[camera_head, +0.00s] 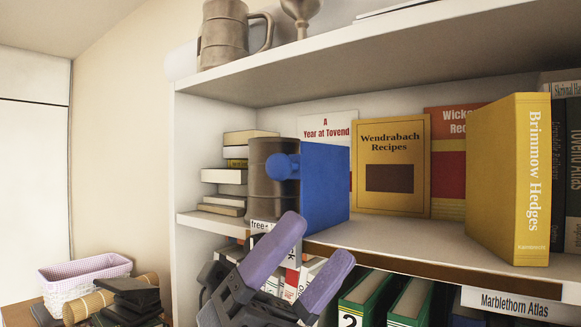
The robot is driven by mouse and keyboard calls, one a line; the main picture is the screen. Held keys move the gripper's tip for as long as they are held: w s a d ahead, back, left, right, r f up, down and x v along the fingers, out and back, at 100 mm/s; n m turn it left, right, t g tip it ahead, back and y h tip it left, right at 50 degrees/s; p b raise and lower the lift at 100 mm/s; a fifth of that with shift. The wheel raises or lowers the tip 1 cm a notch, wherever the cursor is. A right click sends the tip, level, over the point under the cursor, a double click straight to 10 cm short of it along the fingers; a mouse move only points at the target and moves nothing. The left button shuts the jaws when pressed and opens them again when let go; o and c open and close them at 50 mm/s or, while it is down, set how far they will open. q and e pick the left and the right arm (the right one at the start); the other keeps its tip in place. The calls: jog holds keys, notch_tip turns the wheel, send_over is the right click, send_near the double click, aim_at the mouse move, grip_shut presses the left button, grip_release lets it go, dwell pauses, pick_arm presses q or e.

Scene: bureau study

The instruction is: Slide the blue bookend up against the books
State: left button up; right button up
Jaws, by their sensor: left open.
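The blue bookend (325,188) stands upright on the middle shelf, a flat panel with a round knob (280,167) on its left side. To its right, across a stretch of bare shelf, the yellow book Brimmow Hedges (508,180) stands at the left end of a row with dark books (572,170). My left gripper (317,240), with purple fingers, is open and empty. It shows in front of the shelf edge, below the bookend, and appears apart from it. My right gripper is not in view.
A brown tankard (266,195) stands just left of the bookend, partly behind its knob. Wendrabach Recipes (391,195) and other thin books face out at the back. Stacked books (226,176) lie at left. The upper shelf (400,50) overhangs.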

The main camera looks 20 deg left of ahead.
pick_arm(q)
jog(key=s+d+r+m+g+y, duration=0.1)
jog(key=s+d+m+g, duration=0.2)
jog(key=m+g, duration=0.55)
jog(key=n+t+y, duration=0.3)
jog(key=t+y, duration=1.1)
jog(key=y, duration=0.5)
send_near(273, 165)
jog(key=w, duration=0.4)
jog(key=shift+m, duration=0.35)
jog(key=p+x, duration=0.2)
jog(key=x, duration=0.2)
jog(key=d+p+x, duration=0.1)
jog(key=p+x, duration=0.1)
jog(key=x, duration=0.2)
jog(key=shift+w+d+r, duration=0.1)
jog(key=shift+d+r, duration=0.05)
jog(key=shift+d, duration=0.05)
jog(key=shift+w+d, duration=0.1)
jog(key=shift+w, duration=0.2)
jog(key=shift+f, duration=0.2)
jog(key=shift+c, duration=0.3)
grip_shut()
